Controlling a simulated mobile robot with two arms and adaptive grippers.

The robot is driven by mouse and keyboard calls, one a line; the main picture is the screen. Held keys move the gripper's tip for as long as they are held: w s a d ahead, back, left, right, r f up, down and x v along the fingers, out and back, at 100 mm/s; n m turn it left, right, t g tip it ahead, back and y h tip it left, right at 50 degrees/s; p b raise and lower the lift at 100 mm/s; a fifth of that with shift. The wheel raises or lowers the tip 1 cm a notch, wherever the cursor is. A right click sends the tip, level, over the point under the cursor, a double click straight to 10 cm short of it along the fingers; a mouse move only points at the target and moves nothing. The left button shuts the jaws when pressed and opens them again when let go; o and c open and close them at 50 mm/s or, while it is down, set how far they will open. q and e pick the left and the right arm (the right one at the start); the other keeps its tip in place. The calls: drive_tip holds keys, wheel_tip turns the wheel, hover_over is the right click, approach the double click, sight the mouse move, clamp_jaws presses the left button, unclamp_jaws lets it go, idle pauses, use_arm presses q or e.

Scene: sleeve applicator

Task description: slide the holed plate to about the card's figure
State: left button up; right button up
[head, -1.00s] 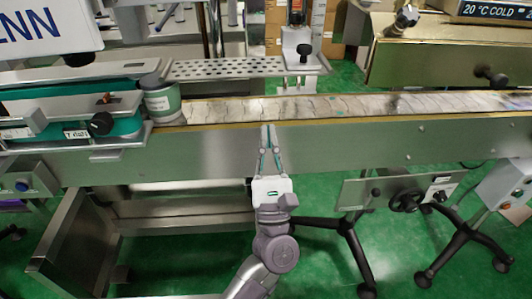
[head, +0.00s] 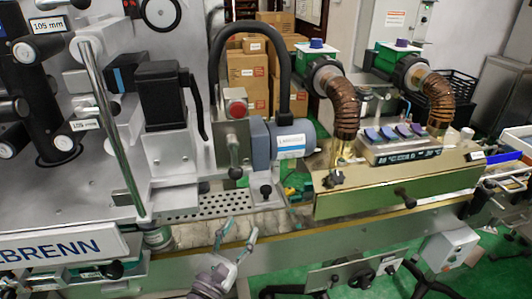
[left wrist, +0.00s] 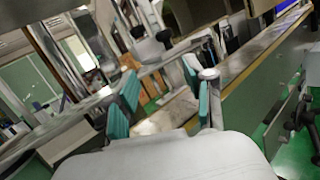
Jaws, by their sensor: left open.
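The holed plate (head: 195,208), a flat metal strip with rows of round holes, lies along the far side of the conveyor. A black knob (head: 266,190) stands on a bracket at its right end. Cards reading "105 mm" show on the machine at upper left (head: 48,25) and lower down (head: 86,124). My left gripper (head: 237,232) is open and empty over the conveyor, in front of the plate's right part and apart from it. Its teal-padded fingers also show spread in the left wrist view (left wrist: 163,100), where I cannot make out the plate surely. My right gripper is out of view.
A blue-grey motor (head: 290,138) rises behind the bracket. A brass-coloured tunnel (head: 395,190) covers the belt at right. The belt between jar and tunnel is free.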

sight(263, 192)
use_arm(q)
wheel_tip(263, 192, up, 5)
drive_tip(key=s+a+g+h+p, duration=0.15)
drive_tip(key=g+p, duration=0.25)
drive_tip(key=p, duration=0.4)
drive_tip(key=p+x, duration=0.1)
drive_tip(key=x, duration=1.2)
drive_tip(key=shift+w+d, duration=0.15)
drive_tip(key=shift+d, duration=0.1)
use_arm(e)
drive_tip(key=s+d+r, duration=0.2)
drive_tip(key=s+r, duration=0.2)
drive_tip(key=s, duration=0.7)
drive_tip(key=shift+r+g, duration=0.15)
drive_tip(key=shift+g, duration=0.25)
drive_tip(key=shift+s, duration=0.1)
use_arm(q)
clamp_jaws()
